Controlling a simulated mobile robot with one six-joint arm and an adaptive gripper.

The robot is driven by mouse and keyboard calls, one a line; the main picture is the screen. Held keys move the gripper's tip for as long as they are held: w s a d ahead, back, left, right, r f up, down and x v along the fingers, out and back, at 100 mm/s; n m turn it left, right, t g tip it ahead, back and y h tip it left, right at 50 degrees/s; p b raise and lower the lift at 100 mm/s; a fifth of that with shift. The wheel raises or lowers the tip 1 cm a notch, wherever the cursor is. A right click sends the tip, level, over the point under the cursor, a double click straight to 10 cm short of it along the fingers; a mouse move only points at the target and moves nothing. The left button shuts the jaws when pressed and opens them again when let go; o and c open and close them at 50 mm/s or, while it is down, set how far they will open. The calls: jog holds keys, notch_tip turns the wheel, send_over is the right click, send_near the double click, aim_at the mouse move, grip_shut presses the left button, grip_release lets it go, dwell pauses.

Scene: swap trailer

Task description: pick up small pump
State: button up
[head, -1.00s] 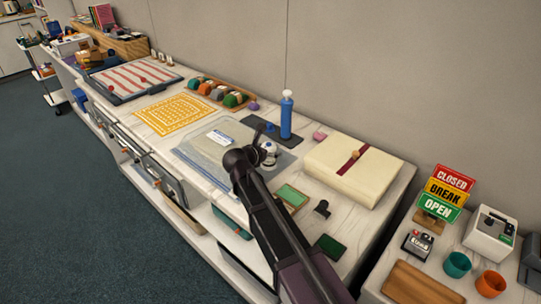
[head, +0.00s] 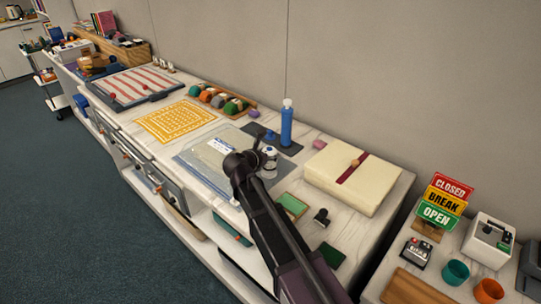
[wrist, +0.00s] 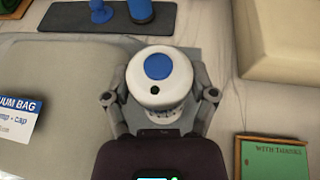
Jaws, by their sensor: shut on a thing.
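The small pump is a round white device with a blue disc on top. In the wrist view the pump (wrist: 158,78) sits between the two fingers of my gripper (wrist: 162,98), which is shut on it. In the head view the pump (head: 270,158) shows partly beside my gripper (head: 245,165), at the right edge of the grey vacuum bag (head: 195,152). The bag also lies to the left in the wrist view (wrist: 75,75). My arm hides part of the pump in the head view, and I cannot tell whether its base touches the counter.
A blue bottle (head: 286,125) stands on a dark mat (head: 262,135) behind the pump. A cream box (head: 350,178) with a red band lies to the right. A green card (wrist: 272,160) in a wooden frame and a black stamp (head: 321,216) lie nearby. Shelves open below the counter.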

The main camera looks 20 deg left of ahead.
jog(key=shift+r+p, duration=0.35)
jog(key=shift+r, duration=0.3)
jog(key=s+d+r+p, duration=0.1)
jog(key=s, duration=0.6)
jog(key=s+d+r+p, duration=0.1)
jog(key=s+d, duration=0.1)
jog(key=s, duration=0.6)
jog(key=shift+s+d, duration=0.3)
notch_tip(320, 180, up, 6)
jog(key=p, duration=0.6)
jog(key=shift+w, duration=0.15)
